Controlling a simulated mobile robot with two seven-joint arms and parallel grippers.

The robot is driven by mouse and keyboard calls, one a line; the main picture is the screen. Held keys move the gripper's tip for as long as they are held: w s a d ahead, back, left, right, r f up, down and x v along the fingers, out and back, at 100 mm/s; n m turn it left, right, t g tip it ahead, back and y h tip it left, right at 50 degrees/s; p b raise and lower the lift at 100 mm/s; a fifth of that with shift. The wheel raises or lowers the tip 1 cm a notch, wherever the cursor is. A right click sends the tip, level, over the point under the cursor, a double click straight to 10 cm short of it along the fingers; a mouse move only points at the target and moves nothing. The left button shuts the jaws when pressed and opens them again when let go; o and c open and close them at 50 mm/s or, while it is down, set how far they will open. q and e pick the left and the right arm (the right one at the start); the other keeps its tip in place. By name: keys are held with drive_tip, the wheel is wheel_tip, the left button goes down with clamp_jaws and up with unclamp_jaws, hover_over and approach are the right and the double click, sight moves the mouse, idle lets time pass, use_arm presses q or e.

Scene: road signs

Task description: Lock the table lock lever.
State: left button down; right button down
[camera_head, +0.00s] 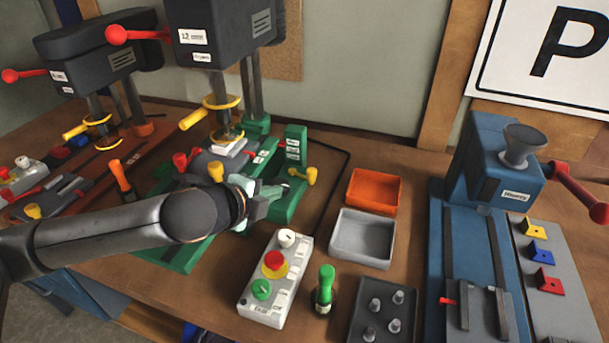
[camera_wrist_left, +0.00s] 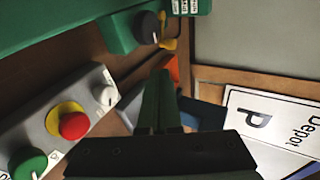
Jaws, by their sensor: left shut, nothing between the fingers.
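The green drill press (camera_head: 288,203) has a short yellow lever (camera_head: 303,176) on its right side, near small white labels too small to read. I cannot tell from a label that this is the table lock lever. In the left wrist view, the yellow lever (camera_wrist_left: 168,44) shows behind a dark round knob (camera_wrist_left: 148,26) on green metal. My left gripper (camera_head: 282,190) is shut and empty, just left of and below the lever in the head view. Its fingers (camera_wrist_left: 160,88) point towards the green machine; I cannot tell whether they touch it. My right gripper is not in view.
A control box (camera_head: 272,272) with a red emergency button stands in front. An orange tray (camera_head: 374,190), a grey tray (camera_head: 362,238) and a green-handled tool (camera_head: 325,290) are to the right. A blue machine (camera_head: 492,160) stands far right. Bare wood shows between them.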

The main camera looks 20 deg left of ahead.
use_arm(q)
approach(310, 176)
wheel_tip(310, 176, down, 3)
drive_tip(key=w, duration=0.2)
drive_tip(key=shift+w+d+f, duration=0.1)
drive_tip(key=shift+w+d, duration=0.25)
drive_tip(key=shift+w, duration=0.5)
drive_tip(key=shift+w+d+f+p, duration=0.1)
drive_tip(key=shift+w+p, duration=0.2)
drive_tip(key=shift+w, duration=0.45)
